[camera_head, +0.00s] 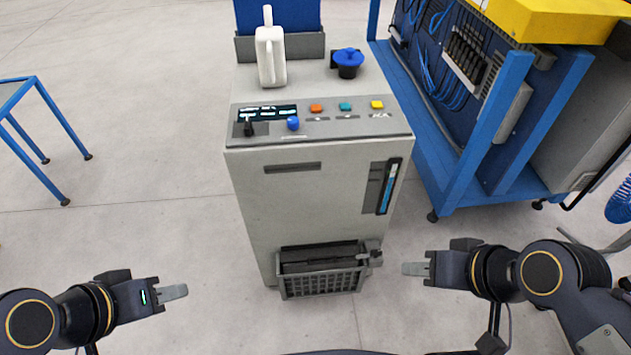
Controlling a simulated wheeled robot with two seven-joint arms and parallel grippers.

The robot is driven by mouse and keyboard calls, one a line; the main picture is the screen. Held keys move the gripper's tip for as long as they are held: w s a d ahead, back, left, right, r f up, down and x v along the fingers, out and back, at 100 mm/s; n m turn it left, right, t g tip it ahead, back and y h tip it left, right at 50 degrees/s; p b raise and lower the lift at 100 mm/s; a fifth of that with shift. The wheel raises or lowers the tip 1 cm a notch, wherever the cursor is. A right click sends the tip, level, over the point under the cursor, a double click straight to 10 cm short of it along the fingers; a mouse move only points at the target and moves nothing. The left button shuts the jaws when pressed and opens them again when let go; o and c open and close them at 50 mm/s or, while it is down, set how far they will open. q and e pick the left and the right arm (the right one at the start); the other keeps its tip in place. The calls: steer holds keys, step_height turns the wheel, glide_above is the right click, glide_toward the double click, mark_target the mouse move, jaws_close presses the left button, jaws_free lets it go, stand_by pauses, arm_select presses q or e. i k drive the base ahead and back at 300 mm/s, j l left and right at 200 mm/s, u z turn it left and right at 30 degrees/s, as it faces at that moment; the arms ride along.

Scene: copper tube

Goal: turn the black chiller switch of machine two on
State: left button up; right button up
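A grey machine (290,210) stands in front of me, with a sloped control panel on its top front. A small black switch (249,128) sits at the panel's left, below a dark display (266,113). Its exact setting is too small to tell. My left gripper (184,292) is low at the left, apart from the machine and well below the panel. My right gripper (405,268) is low at the right of the machine's front basket, apart from it. Both hold nothing visible; their fingers show edge-on, so I cannot tell their opening.
A blue knob (293,123) is right of the switch, then orange (316,108), teal (345,106) and yellow (377,104) buttons. A wire basket (322,283) juts from the machine's front. A blue cart (445,165) stands right, a blue table frame (45,98) left. Floor between is free.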

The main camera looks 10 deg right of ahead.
mark_target(247, 131)
steer(key=i+j+u, duration=0.15)
steer(key=u, duration=0.2)
steer(key=i+j+u, duration=0.1)
steer(key=i+u, duration=0.35)
steer(key=u, duration=0.25)
